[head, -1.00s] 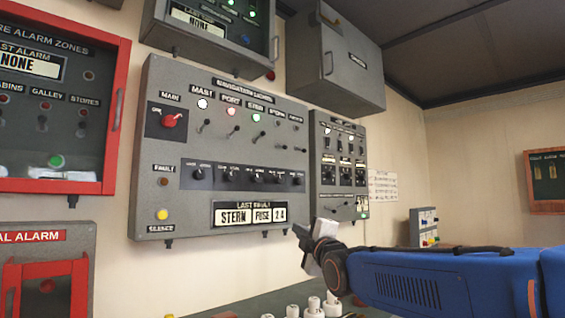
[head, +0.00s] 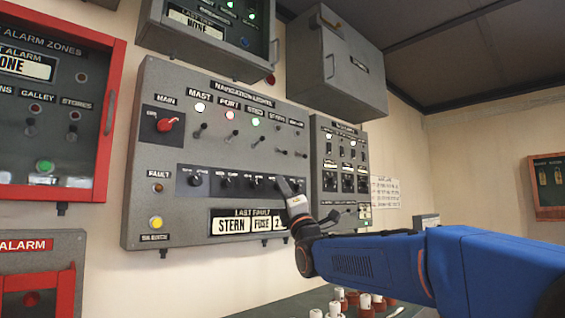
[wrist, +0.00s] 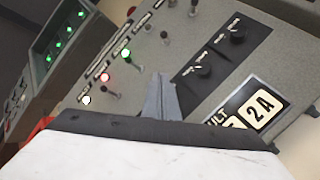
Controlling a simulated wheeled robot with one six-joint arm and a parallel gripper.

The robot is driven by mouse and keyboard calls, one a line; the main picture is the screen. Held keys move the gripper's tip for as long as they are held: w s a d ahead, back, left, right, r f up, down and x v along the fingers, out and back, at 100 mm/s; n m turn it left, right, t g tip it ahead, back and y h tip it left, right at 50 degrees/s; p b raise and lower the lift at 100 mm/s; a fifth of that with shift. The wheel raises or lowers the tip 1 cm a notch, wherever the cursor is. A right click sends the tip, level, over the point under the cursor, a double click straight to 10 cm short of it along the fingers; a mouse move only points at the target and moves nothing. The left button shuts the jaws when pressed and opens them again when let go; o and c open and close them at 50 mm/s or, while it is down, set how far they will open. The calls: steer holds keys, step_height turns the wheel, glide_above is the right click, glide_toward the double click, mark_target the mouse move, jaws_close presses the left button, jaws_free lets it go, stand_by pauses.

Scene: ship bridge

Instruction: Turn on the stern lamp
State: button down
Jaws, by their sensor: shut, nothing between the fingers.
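The grey navigation lights panel (head: 150,95) hangs on the wall in the head view. Its mast, port and starboard lamps glow white, red and green; the stern lamp (head: 277,124) looks dark. The stern toggle switch (head: 279,152) is below that lamp. A row of black rotary knobs (head: 225,181) runs beneath the switches. The fault display (head: 232,224) reads STERN FUSE, with the end partly hidden by my gripper. My gripper (head: 284,186) is shut and empty in front of the knob row's right end; contact cannot be told. Its fingers also show in the wrist view (wrist: 160,98).
A smaller grey panel (head: 325,205) with switches adjoins on the right. A grey cabinet (head: 345,85) hangs above. A red-framed alarm box (head: 118,75) is on the left. Several white and brown fuse-like pieces (head: 365,302) stand on the bench below.

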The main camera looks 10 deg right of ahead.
glide_toward(281, 151)
steer(key=w+a+r, duration=0.3)
steer(key=shift+w+d, duration=0.25)
steer(key=shift+d, duration=0.25)
stand_by(0.4)
